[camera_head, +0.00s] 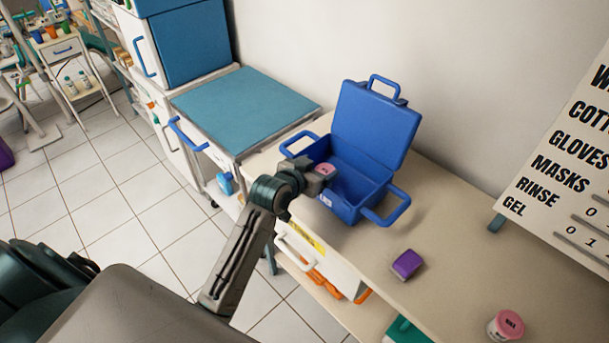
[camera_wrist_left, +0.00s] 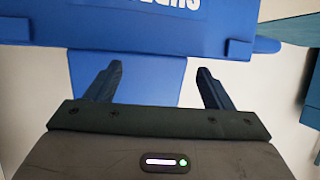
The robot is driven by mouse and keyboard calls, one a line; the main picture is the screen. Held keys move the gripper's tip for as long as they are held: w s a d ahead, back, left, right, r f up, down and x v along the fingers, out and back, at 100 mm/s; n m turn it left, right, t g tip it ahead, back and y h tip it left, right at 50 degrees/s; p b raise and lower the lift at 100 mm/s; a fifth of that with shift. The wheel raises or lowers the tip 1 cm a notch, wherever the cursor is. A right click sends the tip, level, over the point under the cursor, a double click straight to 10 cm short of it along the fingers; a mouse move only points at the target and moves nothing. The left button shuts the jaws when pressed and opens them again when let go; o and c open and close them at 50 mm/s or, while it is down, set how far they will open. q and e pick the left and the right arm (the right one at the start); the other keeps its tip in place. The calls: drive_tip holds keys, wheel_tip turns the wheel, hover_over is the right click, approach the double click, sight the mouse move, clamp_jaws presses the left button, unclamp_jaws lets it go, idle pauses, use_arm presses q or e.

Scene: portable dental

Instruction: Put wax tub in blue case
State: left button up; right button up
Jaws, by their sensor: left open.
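The blue case (camera_head: 347,207) stands open on the counter with its lid raised at the back. A pink-lidded tub (camera_head: 326,169) shows at the case's left side, just behind my left gripper (camera_head: 320,178); it seems to sit inside, but its lower part is hidden. Another white tub with a pink, lettered lid (camera_head: 508,323) stands at the counter's front right; the lettering looks like "WAX". In the left wrist view my left gripper (camera_wrist_left: 160,75) is open with nothing between its fingers, facing the blue case (camera_wrist_left: 120,28). My right gripper is not in view.
A purple block (camera_head: 407,264) lies on the counter (camera_head: 450,270) between the case and the right-hand tub. A cart with a teal top (camera_head: 245,105) stands left of the case. A lettered sign (camera_head: 570,150) is at the right. The counter around the purple block is clear.

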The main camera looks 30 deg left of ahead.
use_arm(q)
drive_tip(key=v, duration=0.7)
drive_tip(key=shift+b, duration=0.35)
drive_tip(key=shift+c, duration=0.4)
idle(0.4)
